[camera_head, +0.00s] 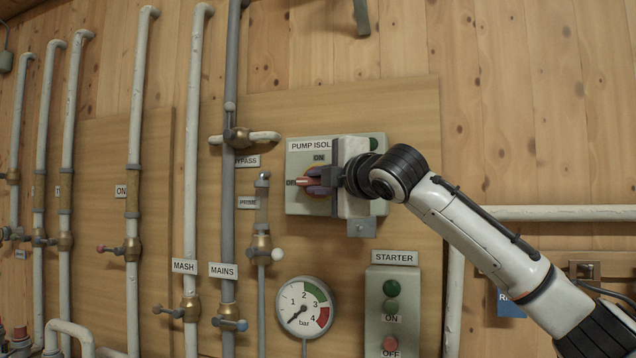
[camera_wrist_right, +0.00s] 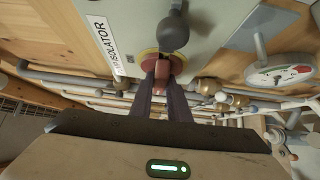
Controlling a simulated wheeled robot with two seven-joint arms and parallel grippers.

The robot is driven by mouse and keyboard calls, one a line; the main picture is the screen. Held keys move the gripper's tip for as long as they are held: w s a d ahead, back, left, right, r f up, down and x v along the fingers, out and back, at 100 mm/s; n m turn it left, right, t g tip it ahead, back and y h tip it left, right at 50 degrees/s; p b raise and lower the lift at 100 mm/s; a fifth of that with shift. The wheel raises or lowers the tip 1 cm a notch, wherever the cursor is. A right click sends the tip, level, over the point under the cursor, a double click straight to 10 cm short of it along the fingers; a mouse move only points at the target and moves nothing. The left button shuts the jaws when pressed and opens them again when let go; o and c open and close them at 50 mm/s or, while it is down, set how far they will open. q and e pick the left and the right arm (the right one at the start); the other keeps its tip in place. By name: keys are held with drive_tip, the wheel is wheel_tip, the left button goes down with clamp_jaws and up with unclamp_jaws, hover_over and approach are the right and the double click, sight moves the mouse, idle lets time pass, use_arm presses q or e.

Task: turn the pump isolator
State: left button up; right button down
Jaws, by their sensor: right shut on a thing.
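The pump isolator (camera_head: 300,149) is a pale grey-green box on a wooden board, with a label partly hidden behind my right arm. Its red handle (camera_head: 307,182) lies about level and points left to the OFF mark; the ON mark (camera_head: 318,157) is above. My right gripper (camera_head: 316,181) is shut on the handle from the right and covers part of the dial. In the right wrist view the two dark fingers (camera_wrist_right: 160,88) sit either side of the red handle (camera_wrist_right: 161,67), over a yellow disc. My left gripper is not in view.
A starter box (camera_head: 393,310) with green and red buttons is below. A pressure gauge (camera_head: 304,307) sits lower left of it. Vertical pipes with valves, including the mains pipe (camera_head: 229,190), stand left of the isolator. A dark round knob (camera_wrist_right: 171,30) shows on the box beyond the handle.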

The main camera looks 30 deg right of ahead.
drive_tip(key=shift+f+b, duration=0.3)
drive_tip(key=shift+b, duration=0.2)
drive_tip(key=shift+w+a+f+m+h+b, duration=0.2)
drive_tip(key=shift+m+h+b, duration=1.4)
drive_tip(key=shift+m+h, duration=2.2)
drive_tip(key=shift+w+a+f+m+h+b, duration=0.15)
drive_tip(key=shift+m+h+b, duration=1.9)
drive_tip(key=shift+m, duration=2.95)
drive_tip(key=shift+w+a+f+m+h+b, duration=0.2)
drive_tip(key=shift+m+h+b, duration=0.95)
drive_tip(key=shift+m+h, duration=2.85)
drive_tip(key=shift+m, duration=0.8)
drive_tip(key=c, duration=1.7)
unclamp_jaws()
drive_tip(key=shift+r, duration=0.1)
